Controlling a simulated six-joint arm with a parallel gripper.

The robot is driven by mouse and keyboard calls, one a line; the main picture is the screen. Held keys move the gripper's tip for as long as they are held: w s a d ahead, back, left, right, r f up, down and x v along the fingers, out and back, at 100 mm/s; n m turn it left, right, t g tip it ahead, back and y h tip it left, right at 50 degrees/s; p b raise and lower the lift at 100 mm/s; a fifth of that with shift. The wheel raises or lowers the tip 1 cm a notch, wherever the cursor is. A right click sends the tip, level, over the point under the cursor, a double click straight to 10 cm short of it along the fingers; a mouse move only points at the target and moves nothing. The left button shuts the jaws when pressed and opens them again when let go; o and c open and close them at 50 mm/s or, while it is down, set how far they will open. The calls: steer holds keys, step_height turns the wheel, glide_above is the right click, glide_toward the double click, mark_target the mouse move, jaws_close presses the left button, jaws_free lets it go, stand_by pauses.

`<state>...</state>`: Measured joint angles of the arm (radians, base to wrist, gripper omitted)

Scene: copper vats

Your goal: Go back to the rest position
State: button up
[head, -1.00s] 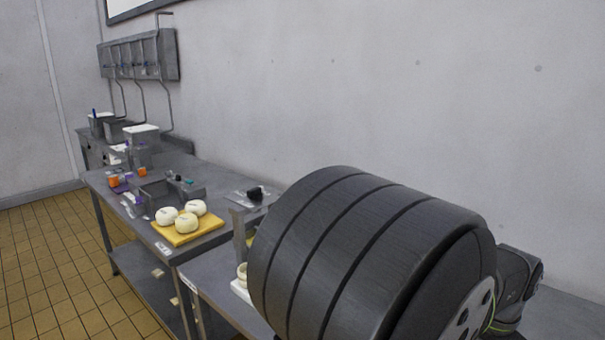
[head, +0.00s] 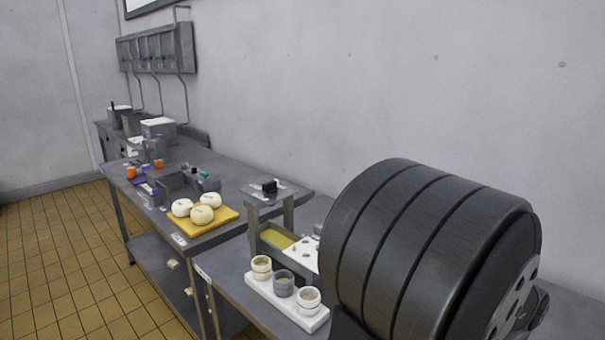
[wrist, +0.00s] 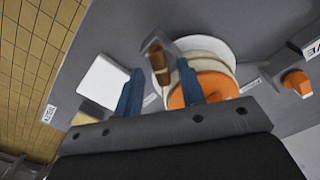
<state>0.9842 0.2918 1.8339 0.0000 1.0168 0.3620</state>
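My gripper (wrist: 160,66) shows in the wrist view, with its two blue fingers spread apart and nothing clearly clamped between them. Below it is a grey work surface (wrist: 120,35). A tool with a brown handle (wrist: 158,68) and grey metal part shows past the fingertips; its exact distance from them cannot be told. The gripper is not visible in the head view, where a large dark ribbed part of my arm fills the lower right.
In the wrist view, an orange round piece (wrist: 215,86) overlaps a white round dish (wrist: 212,46), and a white block (wrist: 101,83) lies left. In the head view, a white holder (head: 317,321) bears three cups. White round pieces (head: 203,215) sit on a yellow board (head: 228,215).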

step_height(320, 180, up, 16)
step_height(320, 180, down, 17)
steer(key=shift+r+n, duration=0.15)
steer(key=shift+n, duration=1.45)
steer(key=n, duration=0.5)
steer(key=shift+n, duration=0.3)
step_height(320, 180, up, 7)
steer(key=shift+r, duration=0.15)
